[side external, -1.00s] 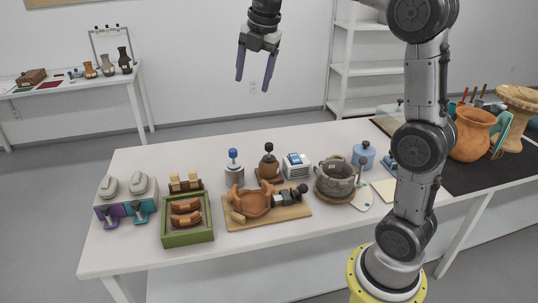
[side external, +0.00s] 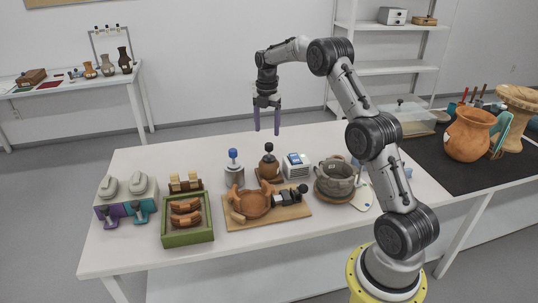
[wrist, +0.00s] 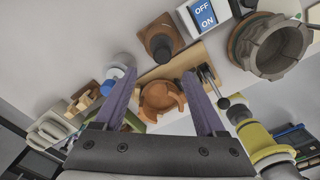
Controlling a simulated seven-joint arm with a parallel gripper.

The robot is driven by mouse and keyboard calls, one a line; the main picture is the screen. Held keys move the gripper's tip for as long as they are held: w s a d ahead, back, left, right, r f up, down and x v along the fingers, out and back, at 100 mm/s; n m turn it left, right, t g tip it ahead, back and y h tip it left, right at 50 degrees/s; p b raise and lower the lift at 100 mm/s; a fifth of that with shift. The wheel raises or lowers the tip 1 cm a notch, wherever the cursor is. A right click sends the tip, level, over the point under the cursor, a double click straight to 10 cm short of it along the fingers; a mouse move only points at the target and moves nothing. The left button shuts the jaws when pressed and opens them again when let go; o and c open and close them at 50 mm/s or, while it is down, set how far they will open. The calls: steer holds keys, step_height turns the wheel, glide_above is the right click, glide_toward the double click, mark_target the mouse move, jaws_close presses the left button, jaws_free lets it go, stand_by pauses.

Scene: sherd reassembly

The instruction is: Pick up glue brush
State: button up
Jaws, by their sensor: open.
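No part is clearly recognisable as a glue brush. A grey jar (side external: 234,175) with a blue round-topped handle (side external: 233,154) stands upright on the white table; the blue top also shows in the wrist view (wrist: 116,73), left of my left finger. Either may hold the brush; I cannot tell. My gripper (side external: 267,131) is open and empty, fingers pointing down, well above the table.
A terracotta bowl (side external: 252,205) and a dark clamp lie on a wooden board (side external: 268,221). A green tray (side external: 188,238) with sherds is left of it. A white ON/OFF box (side external: 297,166) and grey pot (side external: 335,177) stand right.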

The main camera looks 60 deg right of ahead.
mark_target(269, 144)
step_height(269, 144, down, 3)
steer(key=shift+f, duration=0.1)
steer(key=shift+s+d+f, duration=0.1)
steer(key=shift+d+f, duration=0.15)
steer(key=shift+f, duration=1.1)
steer(key=shift+d+f, duration=0.2)
steer(key=shift+f, duration=1.15)
steer(key=c, duration=1.1)
